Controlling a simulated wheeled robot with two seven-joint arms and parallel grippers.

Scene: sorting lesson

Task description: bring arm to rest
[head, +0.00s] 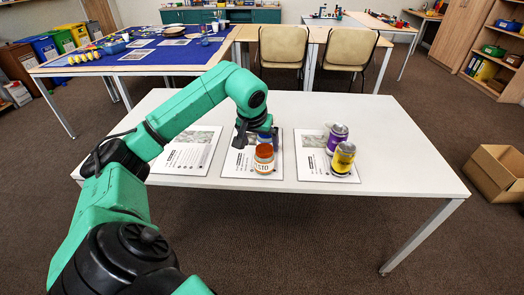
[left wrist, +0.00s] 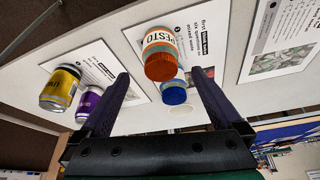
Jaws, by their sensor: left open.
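My left gripper (head: 254,139) is open over the middle sheet, at the two jars there; in the left wrist view its fingers (left wrist: 160,76) are spread wide. A jar with an orange-red lid and pesto label (head: 264,160) stands at the front of that sheet; it also shows in the left wrist view (left wrist: 159,45). A blue-lidded jar (left wrist: 174,92) appears between the fingers in the wrist view; whether they touch it I cannot tell. In the head view it is partly hidden by the gripper. A purple can (head: 337,137) and a yellow can (head: 343,158) stand on the right sheet.
The white table (head: 405,160) is bare at its right end. The left sheet (head: 187,150) holds nothing visible, though my arm covers part. Two chairs (head: 283,47) stand behind the table. An open cardboard box (head: 495,172) sits on the floor at right.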

